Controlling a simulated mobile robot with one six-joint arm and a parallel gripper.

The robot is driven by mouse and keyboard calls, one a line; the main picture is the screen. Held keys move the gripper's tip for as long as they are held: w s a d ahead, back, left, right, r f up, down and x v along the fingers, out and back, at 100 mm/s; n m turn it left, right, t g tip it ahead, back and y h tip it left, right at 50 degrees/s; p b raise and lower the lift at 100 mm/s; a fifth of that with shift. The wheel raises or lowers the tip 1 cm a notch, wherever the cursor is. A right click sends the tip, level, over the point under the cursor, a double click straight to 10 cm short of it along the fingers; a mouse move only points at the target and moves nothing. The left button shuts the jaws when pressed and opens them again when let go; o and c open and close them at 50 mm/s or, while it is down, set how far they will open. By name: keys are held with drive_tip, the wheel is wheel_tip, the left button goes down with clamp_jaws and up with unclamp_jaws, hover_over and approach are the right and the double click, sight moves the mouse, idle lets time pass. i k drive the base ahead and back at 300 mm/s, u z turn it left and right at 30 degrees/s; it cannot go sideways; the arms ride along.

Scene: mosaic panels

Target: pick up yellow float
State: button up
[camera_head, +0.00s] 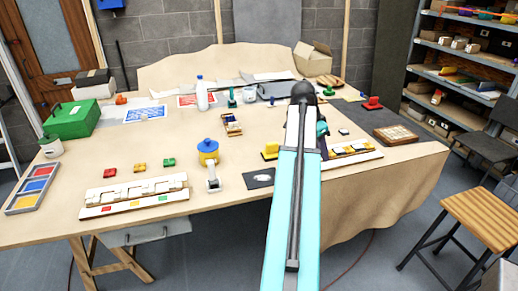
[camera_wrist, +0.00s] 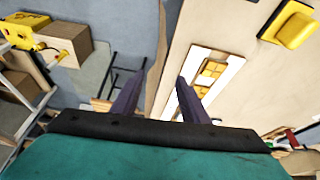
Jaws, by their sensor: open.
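The yellow float (camera_head: 269,152) lies on the table, just left of my arm in the head view. In the wrist view the yellow float (camera_wrist: 290,27) is at the upper right, with a raised handle on a flat base. My gripper (camera_wrist: 160,79) is open and empty, its two dark purple fingers apart. The float lies to the right of the fingers, not between them. In the head view my gripper is mostly hidden behind my arm.
A white mosaic panel with yellow tiles (camera_wrist: 213,69) lies near the table edge, close to my right finger. A yellow pot with a blue lid (camera_head: 208,152) stands left of the float. A wooden stool (camera_head: 486,215) stands on the floor at right.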

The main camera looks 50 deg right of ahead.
sight(271, 153)
drive_tip(key=i, duration=1.05)
drive_tip(key=z, duration=0.05)
